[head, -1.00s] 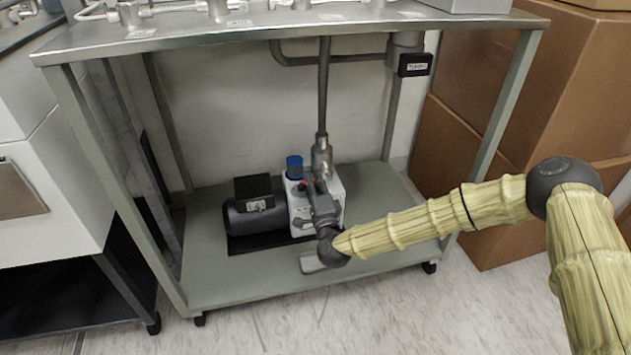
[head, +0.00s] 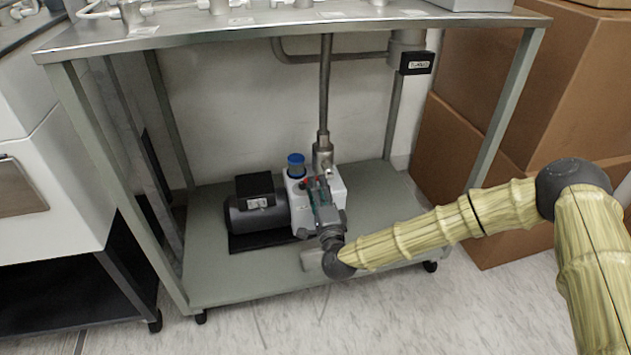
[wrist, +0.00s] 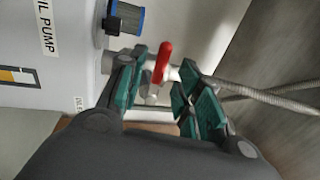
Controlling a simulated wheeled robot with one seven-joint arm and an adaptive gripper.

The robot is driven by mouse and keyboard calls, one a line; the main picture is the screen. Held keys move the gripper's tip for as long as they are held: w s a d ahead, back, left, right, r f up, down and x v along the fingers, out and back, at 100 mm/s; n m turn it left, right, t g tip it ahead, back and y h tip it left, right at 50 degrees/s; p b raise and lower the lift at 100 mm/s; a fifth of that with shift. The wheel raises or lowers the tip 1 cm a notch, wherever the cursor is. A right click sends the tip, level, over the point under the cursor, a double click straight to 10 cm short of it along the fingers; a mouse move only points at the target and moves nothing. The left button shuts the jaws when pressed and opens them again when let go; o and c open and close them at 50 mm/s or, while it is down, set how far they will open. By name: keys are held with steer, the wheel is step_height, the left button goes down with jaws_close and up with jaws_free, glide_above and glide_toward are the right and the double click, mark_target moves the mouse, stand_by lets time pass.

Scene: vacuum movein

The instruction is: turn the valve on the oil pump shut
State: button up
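The oil pump has a white body (head: 334,183) with a black motor on its left, and it stands on the lower shelf of the bench. In the wrist view its white side with the label "OIL PUMP" (wrist: 47,30) fills the upper left. The valve's red handle (wrist: 164,62) sits on a metal pipe fitting beside the pump. My gripper (wrist: 162,72) is open, with one green-padded finger on each side of the red handle and gaps visible. In the head view my gripper (head: 318,192) is in front of the pump and hides much of the valve.
A blue-topped cap (head: 296,165) rises from the pump. A vertical metal pipe (head: 325,90) runs up behind my gripper, under the bench top (head: 200,32). Bench legs stand at both sides. Cardboard boxes (head: 460,150) are at the right. The shelf's right part is clear.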

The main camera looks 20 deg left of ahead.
steer(key=v, duration=0.8)
steer(key=shift+s, duration=0.15)
